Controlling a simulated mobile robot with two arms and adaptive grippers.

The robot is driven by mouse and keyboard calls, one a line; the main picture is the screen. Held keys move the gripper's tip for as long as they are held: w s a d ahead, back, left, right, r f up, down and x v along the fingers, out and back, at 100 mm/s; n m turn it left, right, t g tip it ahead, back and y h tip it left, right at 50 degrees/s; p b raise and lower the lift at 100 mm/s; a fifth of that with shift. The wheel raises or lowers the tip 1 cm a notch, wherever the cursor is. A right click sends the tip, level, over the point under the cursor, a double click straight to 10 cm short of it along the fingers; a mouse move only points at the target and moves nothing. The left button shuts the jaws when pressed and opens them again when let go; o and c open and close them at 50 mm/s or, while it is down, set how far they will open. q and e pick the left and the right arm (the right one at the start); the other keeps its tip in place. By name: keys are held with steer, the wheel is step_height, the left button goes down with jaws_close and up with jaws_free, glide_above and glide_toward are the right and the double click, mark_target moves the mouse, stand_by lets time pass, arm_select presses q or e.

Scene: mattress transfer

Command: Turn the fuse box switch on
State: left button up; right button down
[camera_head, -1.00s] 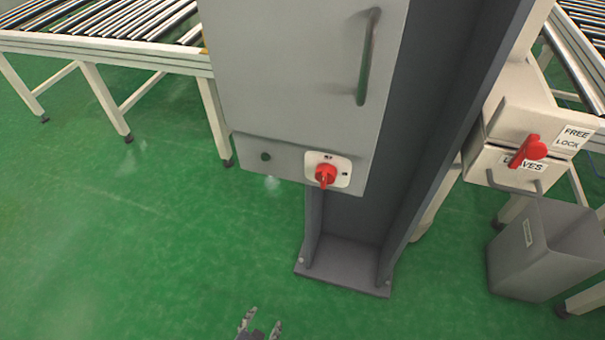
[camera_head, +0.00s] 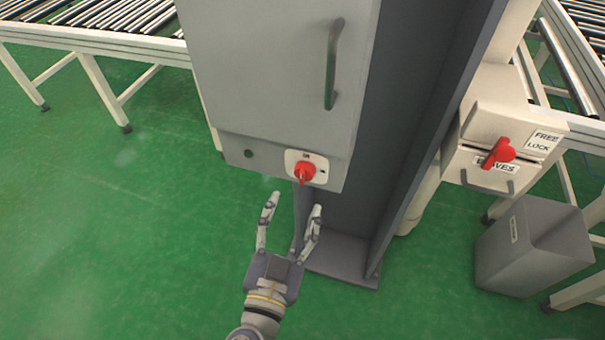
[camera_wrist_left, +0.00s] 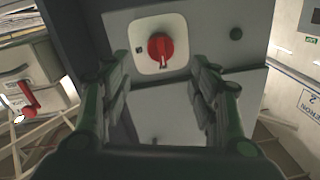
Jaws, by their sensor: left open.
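The fuse box (camera_head: 280,70) is a grey cabinet with a vertical handle on a dark post. Its red rotary switch (camera_head: 304,172) sits on a white plate at the lower front, with the knob's grip pointing downward in the head view. My left gripper (camera_head: 291,205) is open and empty, just below the switch and apart from it. In the left wrist view, the red switch (camera_wrist_left: 160,47) shows ahead, between and beyond the open fingers (camera_wrist_left: 160,88). My right gripper is in neither view.
A dark post (camera_head: 400,130) stands behind the box. To the right are a light box with a red lever (camera_head: 503,151) and a grey bin (camera_head: 530,245). A roller conveyor (camera_head: 90,30) is at upper left. Green floor (camera_head: 110,250) is clear at left.

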mark_target(303, 180)
arm_select(q)
steer(key=p+x, duration=0.3)
steer(key=x, duration=0.4)
steer(key=shift+w, duration=0.4)
steer(key=shift+w+d, duration=0.15)
steer(key=shift+w, duration=0.2)
steer(key=c, duration=1.1)
